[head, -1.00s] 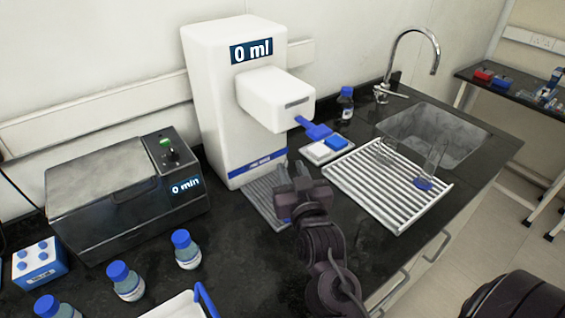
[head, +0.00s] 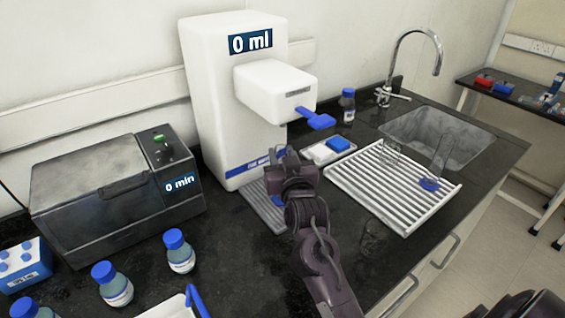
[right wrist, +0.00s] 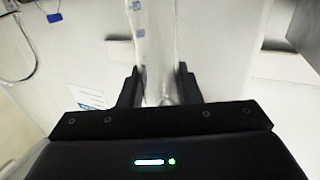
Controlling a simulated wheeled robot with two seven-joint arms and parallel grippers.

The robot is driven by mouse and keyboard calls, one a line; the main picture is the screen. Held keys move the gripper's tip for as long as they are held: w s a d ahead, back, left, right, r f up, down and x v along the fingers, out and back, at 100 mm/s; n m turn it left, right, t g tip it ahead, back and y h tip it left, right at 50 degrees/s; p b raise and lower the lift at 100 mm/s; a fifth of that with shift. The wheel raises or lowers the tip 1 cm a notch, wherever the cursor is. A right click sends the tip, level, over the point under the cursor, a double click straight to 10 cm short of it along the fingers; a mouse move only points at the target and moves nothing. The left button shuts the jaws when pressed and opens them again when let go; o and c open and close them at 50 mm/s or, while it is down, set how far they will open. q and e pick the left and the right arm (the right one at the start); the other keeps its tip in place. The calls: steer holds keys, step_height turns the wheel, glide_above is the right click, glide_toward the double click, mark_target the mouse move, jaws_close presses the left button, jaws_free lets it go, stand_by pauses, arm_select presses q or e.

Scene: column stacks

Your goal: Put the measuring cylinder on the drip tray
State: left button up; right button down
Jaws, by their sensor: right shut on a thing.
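My right gripper (head: 284,168) is at the front of the white dispenser, above the drip tray (head: 262,208), a grey ribbed plate at the dispenser's foot. In the right wrist view the right gripper (right wrist: 158,88) is shut on a clear, upright measuring cylinder (right wrist: 154,40) with blue marks. In the head view the gripper and arm mostly hide this cylinder; a bit of blue shows beside the gripper. I cannot tell whether its base touches the tray. Another clear cylinder with a blue base (head: 430,184) stands on the white draining rack. My left gripper is out of view.
The dispenser (head: 215,100) reads 0 ml, its head and blue lever (head: 316,119) close above my gripper. The draining rack (head: 375,190) and a clear glass (head: 374,236) are to the right. Blue-capped bottles (head: 178,250) and a grey bath (head: 100,200) are left.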

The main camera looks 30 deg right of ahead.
steer(key=shift+r, duration=0.15)
steer(key=shift+s, duration=0.1)
steer(key=c, duration=1.1)
jaws_free()
steer(key=shift+o, duration=0.2)
steer(key=b+v, duration=0.2)
steer(key=v, duration=1)
